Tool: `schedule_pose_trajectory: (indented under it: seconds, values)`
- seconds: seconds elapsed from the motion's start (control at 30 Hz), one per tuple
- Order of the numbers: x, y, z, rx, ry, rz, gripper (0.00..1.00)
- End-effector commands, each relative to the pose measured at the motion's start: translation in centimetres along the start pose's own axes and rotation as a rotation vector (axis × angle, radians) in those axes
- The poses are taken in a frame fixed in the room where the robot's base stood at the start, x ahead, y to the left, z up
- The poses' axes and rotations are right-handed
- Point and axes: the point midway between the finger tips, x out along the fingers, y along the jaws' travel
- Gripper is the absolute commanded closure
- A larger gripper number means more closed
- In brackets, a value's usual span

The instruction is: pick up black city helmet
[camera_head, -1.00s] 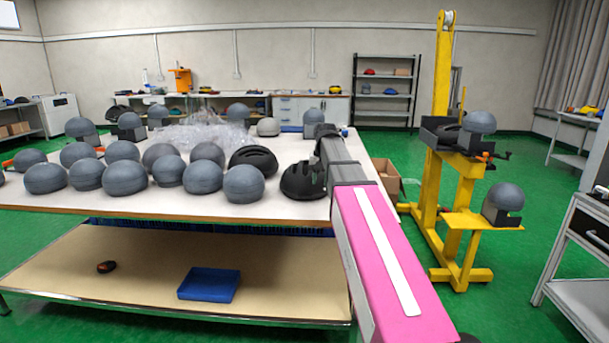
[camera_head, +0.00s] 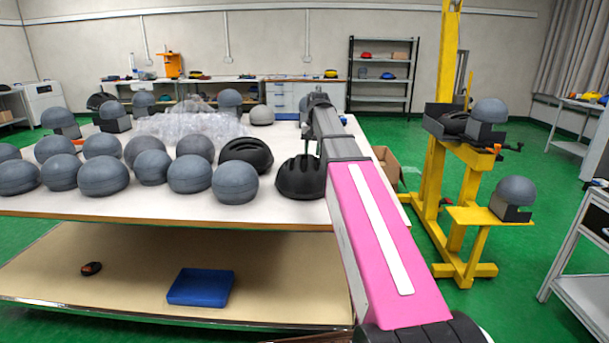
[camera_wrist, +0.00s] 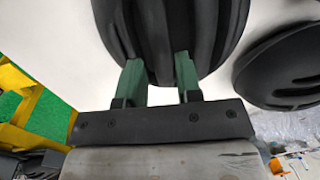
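The black city helmet (camera_head: 299,180) sits on the white table near its front edge, in the head view. It fills the upper middle of the wrist view (camera_wrist: 172,30), where its ridged shell shows. My gripper (camera_wrist: 158,70) is at the helmet's edge. Its two green fingers are apart, with part of the black shell showing between them. I cannot tell whether either finger touches the shell. In the head view my gripper (camera_head: 307,148) is over the helmet, its fingers mostly too small to make out.
A second black helmet (camera_head: 245,154) sits close by; it may be the dark one in the wrist view (camera_wrist: 285,65). Several grey headforms (camera_head: 190,174) crowd the table's left. Clear plastic (camera_head: 190,128) lies behind. A yellow drop tower (camera_head: 436,180) stands right.

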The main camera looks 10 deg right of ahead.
Motion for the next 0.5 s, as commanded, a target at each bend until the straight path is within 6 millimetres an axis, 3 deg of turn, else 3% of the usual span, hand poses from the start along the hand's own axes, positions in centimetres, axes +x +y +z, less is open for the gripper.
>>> schedule_pose_trajectory:
  seconds: [0.27, 0.5]
  values:
    - [2.0, 0.0, 0.0, 0.0, 0.0, 0.0, 0.68]
    - [5.2, -0.1, 0.1, 0.0, -0.001, 0.0, 0.68]
